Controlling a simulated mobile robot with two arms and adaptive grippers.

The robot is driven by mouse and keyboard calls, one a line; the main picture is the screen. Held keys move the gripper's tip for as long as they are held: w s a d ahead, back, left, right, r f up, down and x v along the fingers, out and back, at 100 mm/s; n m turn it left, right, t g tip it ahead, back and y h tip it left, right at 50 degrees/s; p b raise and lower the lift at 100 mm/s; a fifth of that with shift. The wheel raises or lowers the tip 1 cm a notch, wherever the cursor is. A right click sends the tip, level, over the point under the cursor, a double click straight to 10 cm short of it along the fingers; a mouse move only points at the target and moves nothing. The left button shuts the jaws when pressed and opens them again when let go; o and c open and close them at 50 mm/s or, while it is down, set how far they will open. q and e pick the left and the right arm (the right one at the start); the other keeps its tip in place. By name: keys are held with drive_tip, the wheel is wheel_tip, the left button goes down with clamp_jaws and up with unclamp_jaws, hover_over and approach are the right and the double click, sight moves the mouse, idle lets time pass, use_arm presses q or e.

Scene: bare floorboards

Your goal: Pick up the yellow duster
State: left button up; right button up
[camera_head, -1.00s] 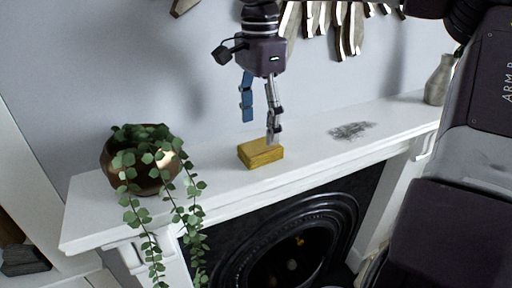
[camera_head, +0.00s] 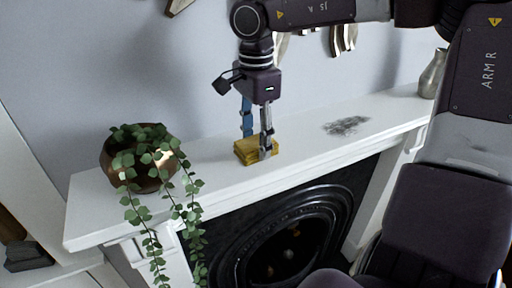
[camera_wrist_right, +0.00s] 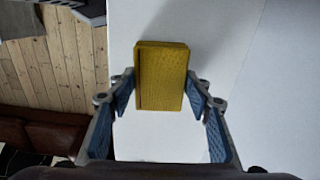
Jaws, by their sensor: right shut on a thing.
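The yellow duster (camera_head: 245,151) is a small block lying on the white mantel shelf (camera_head: 215,178), right of the potted plant. My right gripper (camera_head: 258,147) comes down on it from above, with one finger on the near side and one on the far side. It is shut on the duster. In the right wrist view the duster (camera_wrist_right: 162,76) sits between the blue-padded fingertips of the gripper (camera_wrist_right: 163,92). The duster appears at shelf height; I cannot tell if it is touching the shelf. My left gripper is not in view.
A bowl with a trailing plant (camera_head: 143,160) stands left of the duster. A vase (camera_head: 433,75) stands at the far right. A black fireplace (camera_head: 290,235) is below the shelf.

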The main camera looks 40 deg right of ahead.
drive_tip(key=shift+c, duration=0.8)
drive_tip(key=shift+r, duration=0.55)
wheel_tip(320, 180, up, 15)
drive_tip(key=b, duration=0.2)
wheel_tip(320, 180, up, 11)
drive_tip(key=p, duration=0.3)
hover_over(256, 142)
drive_tip(key=shift+s+r, duration=0.1)
drive_tip(key=shift+r, duration=0.35)
